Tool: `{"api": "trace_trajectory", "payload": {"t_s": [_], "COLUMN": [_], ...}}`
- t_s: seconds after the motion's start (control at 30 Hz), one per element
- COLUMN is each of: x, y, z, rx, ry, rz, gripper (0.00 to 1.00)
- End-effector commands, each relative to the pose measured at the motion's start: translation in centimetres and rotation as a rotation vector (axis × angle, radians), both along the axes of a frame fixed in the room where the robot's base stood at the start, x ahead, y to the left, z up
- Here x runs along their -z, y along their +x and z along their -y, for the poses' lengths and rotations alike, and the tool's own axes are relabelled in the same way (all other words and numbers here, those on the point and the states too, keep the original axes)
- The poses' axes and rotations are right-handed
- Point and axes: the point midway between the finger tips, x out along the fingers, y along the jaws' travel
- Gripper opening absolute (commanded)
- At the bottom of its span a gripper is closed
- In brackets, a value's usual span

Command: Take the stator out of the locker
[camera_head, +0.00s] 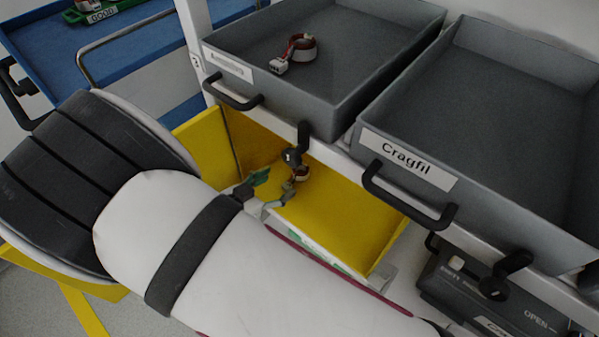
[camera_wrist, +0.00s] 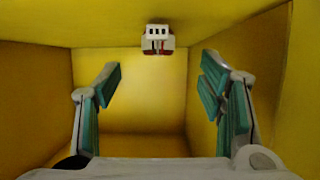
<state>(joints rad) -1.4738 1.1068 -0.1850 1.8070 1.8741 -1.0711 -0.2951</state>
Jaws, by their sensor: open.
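The yellow locker (camera_head: 345,217) stands open below the grey drawers. A stator, with a white connector and red parts, shows inside it in the wrist view (camera_wrist: 157,40). It sits high in that view, against the yellow surface, ahead of and between the spread fingers. In the head view a small part of the stator (camera_head: 301,172) shows close to the fingertips, mostly hidden. My gripper (camera_head: 276,185) is inside the locker opening. In the wrist view my gripper (camera_wrist: 159,78) is open, its green-padded fingers wide apart with nothing between the pads.
Another stator (camera_head: 302,47) lies in the upper left grey drawer (camera_head: 370,68). The drawer labelled Cragfil (camera_head: 525,165) is empty. Black handles and latches jut out above the locker. A blue tray (camera_head: 130,55) stands at the left. Yellow walls surround my fingers closely.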

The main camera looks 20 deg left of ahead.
Motion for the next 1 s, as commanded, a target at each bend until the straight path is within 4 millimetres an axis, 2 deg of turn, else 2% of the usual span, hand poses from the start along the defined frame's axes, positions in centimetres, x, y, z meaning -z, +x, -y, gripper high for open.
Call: {"api": "trace_trajectory", "payload": {"t_s": [0.1,0.43,0.7,1.0], "x": [1.0,1.7,2.7,2.9], "y": [1.9,4.2,7.5,8.2], "z": [0.7,1.6,2.9,3.1], "rx": [0.001,0.000,-0.001,-0.001], "ry": [-0.001,0.001,0.000,0.002], "rz": [0.001,0.001,0.000,-0.001], "gripper": [0.63,0.63,0.63,0.63]}}
